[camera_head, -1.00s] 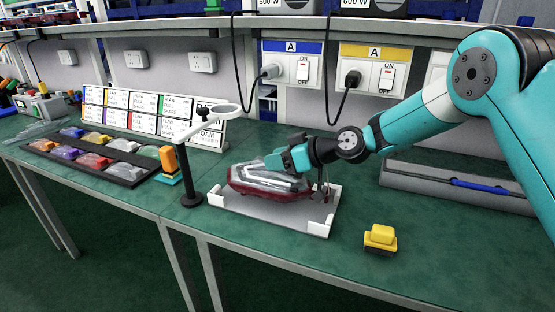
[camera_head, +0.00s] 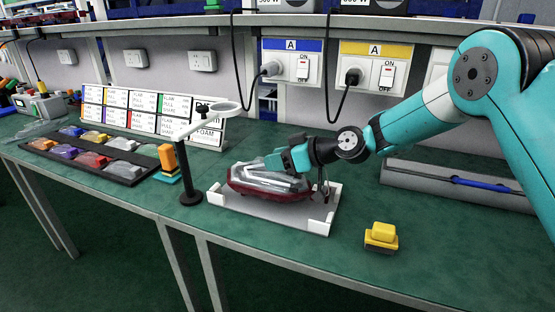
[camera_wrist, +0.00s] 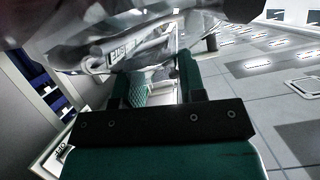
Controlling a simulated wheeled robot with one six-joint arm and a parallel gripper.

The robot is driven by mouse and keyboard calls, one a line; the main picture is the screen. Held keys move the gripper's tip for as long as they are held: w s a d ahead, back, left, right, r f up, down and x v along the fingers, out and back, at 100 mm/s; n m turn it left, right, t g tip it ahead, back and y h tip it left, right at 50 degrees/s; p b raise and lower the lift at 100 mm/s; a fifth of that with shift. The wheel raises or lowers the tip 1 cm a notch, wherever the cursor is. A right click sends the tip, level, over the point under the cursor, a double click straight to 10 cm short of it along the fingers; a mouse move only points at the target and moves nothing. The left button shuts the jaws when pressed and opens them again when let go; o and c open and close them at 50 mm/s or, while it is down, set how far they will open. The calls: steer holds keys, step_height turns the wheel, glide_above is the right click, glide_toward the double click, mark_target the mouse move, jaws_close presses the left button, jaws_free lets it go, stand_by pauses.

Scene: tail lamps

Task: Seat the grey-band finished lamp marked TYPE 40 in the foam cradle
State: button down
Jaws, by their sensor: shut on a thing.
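A tail lamp (camera_head: 262,181) with a clear and silvery top and a dark red lower edge lies over the white cradle (camera_head: 315,226) on the green bench. My gripper (camera_head: 278,161) is shut on the lamp's upper back part. In the wrist view the lamp (camera_wrist: 130,40) fills the top of the picture, close to my gripper fingers (camera_wrist: 155,85). A small label on it is too blurred to read. I cannot tell whether the lamp touches the cradle floor or hangs just above it. No grey band or TYPE 40 mark is legible.
A ring-topped stand (camera_head: 190,196) is close left of the cradle. A yellow block (camera_head: 381,236) sits to the right near the front edge. A black tray of coloured lenses (camera_head: 125,170) and a label board (camera_head: 150,112) are at left. A grey trough (camera_head: 455,190) lies behind at right.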

steer(key=shift+f, duration=0.1)
steer(key=c, duration=0.6)
jaws_free()
steer(key=v, duration=1.7)
steer(key=shift+d+b, duration=0.2)
steer(key=shift+b, duration=0.2)
